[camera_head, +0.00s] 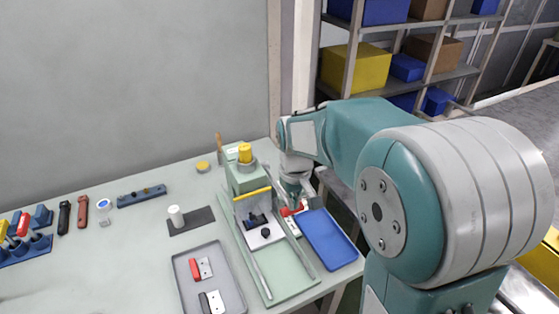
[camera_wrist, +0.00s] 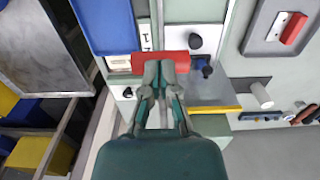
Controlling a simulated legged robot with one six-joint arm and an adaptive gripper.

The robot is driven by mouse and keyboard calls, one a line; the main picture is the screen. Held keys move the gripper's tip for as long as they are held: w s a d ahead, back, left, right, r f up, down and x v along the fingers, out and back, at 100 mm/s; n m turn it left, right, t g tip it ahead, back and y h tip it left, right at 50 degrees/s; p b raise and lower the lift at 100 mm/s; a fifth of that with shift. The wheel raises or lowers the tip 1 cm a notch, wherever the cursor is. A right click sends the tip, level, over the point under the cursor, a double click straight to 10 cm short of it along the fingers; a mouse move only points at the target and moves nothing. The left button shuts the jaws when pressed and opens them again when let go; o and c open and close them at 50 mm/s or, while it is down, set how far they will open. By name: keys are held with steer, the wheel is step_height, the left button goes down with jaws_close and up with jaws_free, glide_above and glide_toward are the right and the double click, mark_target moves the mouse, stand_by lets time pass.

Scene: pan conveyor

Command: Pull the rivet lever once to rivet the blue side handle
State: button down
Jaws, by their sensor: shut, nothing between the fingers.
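The green rivet press (camera_head: 240,176) with a yellow cap stands at the back of a light green fixture. A pale pan piece (camera_head: 262,238) with a black knob sits in the fixture, and a dark blue side handle (camera_head: 256,219) is at its back edge. The blue handle also shows in the wrist view (camera_wrist: 205,68). A red bar (camera_wrist: 160,61), which looks like the lever grip, lies across my fingertips. My gripper (camera_wrist: 161,68) is shut, with its tips at the bar. In the head view my gripper (camera_head: 298,201) is right of the press; its fingers are partly hidden.
A blue tray (camera_head: 330,238) lies right of the fixture. A grey tray (camera_head: 226,263) on the left holds red-handled and dark-handled parts. A yellow bar (camera_head: 252,194) crosses the press front. A white cylinder (camera_head: 176,213) stands on a dark mat. Shelving (camera_head: 415,75) stands behind the table.

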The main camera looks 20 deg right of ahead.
steer(key=shift+w+a+r, duration=0.1)
steer(key=shift+w+r, duration=0.1)
steer(key=shift+r, duration=1.45)
step_height(320, 180, up, 17)
steer(key=s, duration=0.1)
steer(key=shift+f, duration=0.2)
stand_by(0.4)
steer(key=s+f+m+t, duration=0.1)
steer(key=s+f+t, duration=0.1)
steer(key=s+f, duration=0.3)
steer(key=s+f+m+t, duration=0.1)
steer(key=s+f+t, duration=0.2)
steer(key=s, duration=0.9)
step_height(320, 180, down, 2)
steer(key=shift+s+a+f+t, duration=0.1)
steer(key=shift+s+a+t, duration=0.05)
steer(key=shift+a+t, duration=0.2)
stand_by(1.3)
